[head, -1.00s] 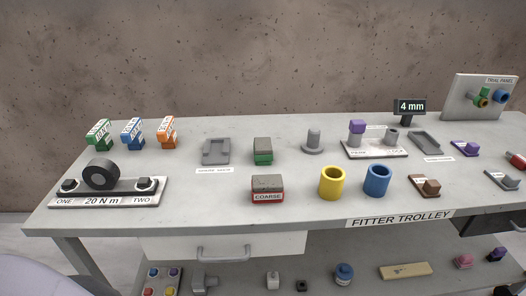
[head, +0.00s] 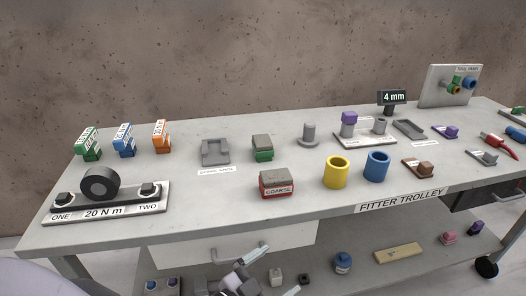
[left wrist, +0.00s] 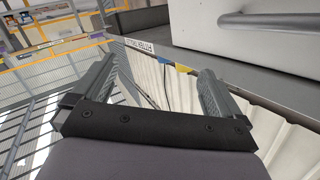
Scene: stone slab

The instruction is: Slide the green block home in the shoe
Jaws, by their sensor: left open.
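A block with a green base and grey top (head: 262,148) stands on the bench. Just left of it lies a grey, open-ended U-shaped holder (head: 215,152), apparently the shoe, with a small label in front. The two are apart and the holder looks empty. My left gripper (head: 282,268) is at the bottom of the head view, low in front of the bench and well away from the block. In the left wrist view its two fingers (left wrist: 150,85) are spread with nothing between them. My right gripper is not visible.
A red COARSE block (head: 277,185) stands in front of the green one. Yellow (head: 337,172) and blue (head: 377,166) cups are to the right. A torque plate (head: 105,205) and labelled coloured blocks (head: 124,140) are at left. A drawer handle (head: 240,253) projects below the bench edge.

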